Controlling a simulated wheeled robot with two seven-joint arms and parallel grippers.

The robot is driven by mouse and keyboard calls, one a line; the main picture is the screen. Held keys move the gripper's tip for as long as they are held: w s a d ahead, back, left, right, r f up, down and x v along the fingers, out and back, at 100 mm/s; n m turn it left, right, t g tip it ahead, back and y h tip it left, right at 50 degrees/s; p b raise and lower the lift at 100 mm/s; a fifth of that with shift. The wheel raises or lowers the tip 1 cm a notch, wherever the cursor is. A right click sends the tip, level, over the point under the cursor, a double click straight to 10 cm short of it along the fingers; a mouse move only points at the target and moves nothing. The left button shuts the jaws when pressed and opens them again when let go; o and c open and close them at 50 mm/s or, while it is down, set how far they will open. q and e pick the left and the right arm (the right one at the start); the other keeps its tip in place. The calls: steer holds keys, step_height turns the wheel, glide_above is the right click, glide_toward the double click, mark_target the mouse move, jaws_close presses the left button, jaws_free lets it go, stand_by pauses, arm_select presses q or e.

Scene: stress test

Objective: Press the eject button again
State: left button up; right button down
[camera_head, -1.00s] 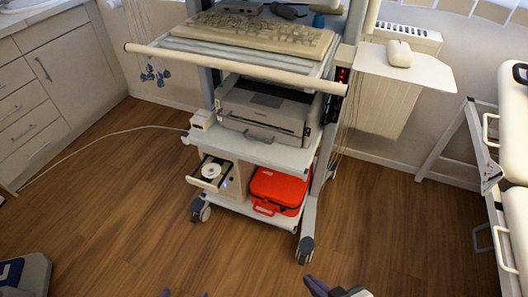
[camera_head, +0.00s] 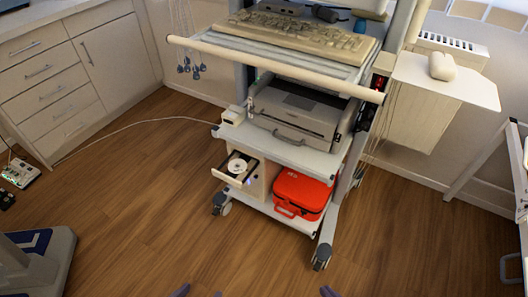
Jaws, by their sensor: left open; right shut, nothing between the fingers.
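The drive tray (camera_head: 222,178) of the beige computer (camera_head: 260,183) sticks out towards the left, with a pale disc (camera_head: 237,165) lying in it. The computer stands on the low shelf of the wheeled cart. Its eject button is too small to make out. My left gripper (camera_head: 198,292) shows only as two purple fingertips set apart at the bottom edge, open and empty. My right gripper (camera_head: 328,292) shows as a purple tip at the bottom edge, shut and empty. Both are below the cart in the picture, clear of it.
A red case (camera_head: 300,192) lies right of the computer. A printer (camera_head: 297,110) stands on the shelf above, and a keyboard (camera_head: 295,32) on top. A white cable (camera_head: 130,130) runs across the floor. Wooden floor (camera_head: 190,245) in front of the cart is clear.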

arm_select(q)
steer(key=shift+w+r, duration=0.2)
steer(key=shift+w, duration=0.05)
jaws_close()
steer(key=shift+s+f, duration=0.15)
steer(key=shift+s, duration=0.05)
stand_by(0.9)
